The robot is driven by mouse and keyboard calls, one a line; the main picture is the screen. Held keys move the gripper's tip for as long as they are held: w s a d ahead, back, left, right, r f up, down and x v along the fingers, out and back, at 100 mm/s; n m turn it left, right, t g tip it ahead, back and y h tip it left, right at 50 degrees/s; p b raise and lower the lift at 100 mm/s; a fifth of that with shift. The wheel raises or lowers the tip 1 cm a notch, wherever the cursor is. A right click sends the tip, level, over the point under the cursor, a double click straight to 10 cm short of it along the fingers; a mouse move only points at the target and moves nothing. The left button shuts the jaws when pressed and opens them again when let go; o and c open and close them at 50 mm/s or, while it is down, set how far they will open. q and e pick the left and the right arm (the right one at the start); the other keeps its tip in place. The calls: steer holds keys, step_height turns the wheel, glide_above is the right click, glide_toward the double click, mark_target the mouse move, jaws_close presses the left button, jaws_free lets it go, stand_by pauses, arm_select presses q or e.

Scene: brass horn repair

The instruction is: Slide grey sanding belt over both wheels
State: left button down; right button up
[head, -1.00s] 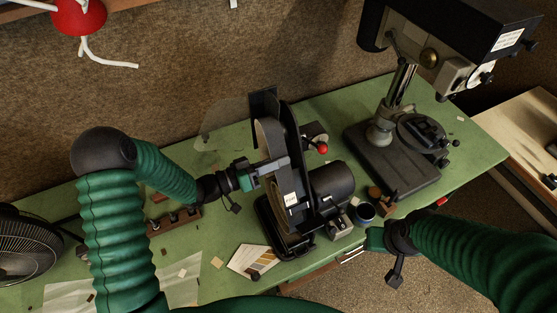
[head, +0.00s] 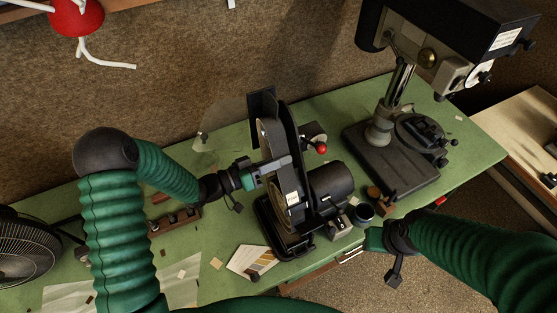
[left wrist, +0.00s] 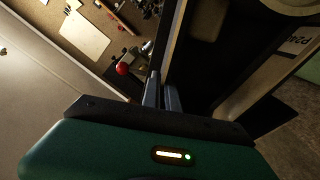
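The grey sanding belt (head: 270,138), with a white label, stands as an upright loop at the belt sander (head: 290,120), along the near left side of its dark upright plate. The wheels are mostly hidden behind the belt and my fingers, so I cannot tell how far the belt sits over each. My left gripper (head: 279,165) reaches across the belt's middle from the left. In the left wrist view its fingers (left wrist: 162,94) are close together on a belt edge; the label shows at the right. My right gripper (head: 352,255) is low by the bench's front edge, apart from the belt; its finger gap is unclear.
A drill press (head: 385,150) stands right of the sander. The sander's red knob (head: 321,147) and motor (head: 332,183) are close to the belt. A sanding-grit card (head: 250,261), a dark jar (head: 363,214) and a wooden rack (head: 175,220) lie around. A fan (head: 25,250) is at far left.

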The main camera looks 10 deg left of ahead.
arm_select(q)
steer(key=shift+w+d, duration=0.2)
steer(key=shift+d, duration=0.15)
steer(key=c, duration=1.6)
jaws_free()
steer(key=shift+o, duration=0.2)
steer(key=v, duration=0.7)
steer(key=shift+p, duration=0.4)
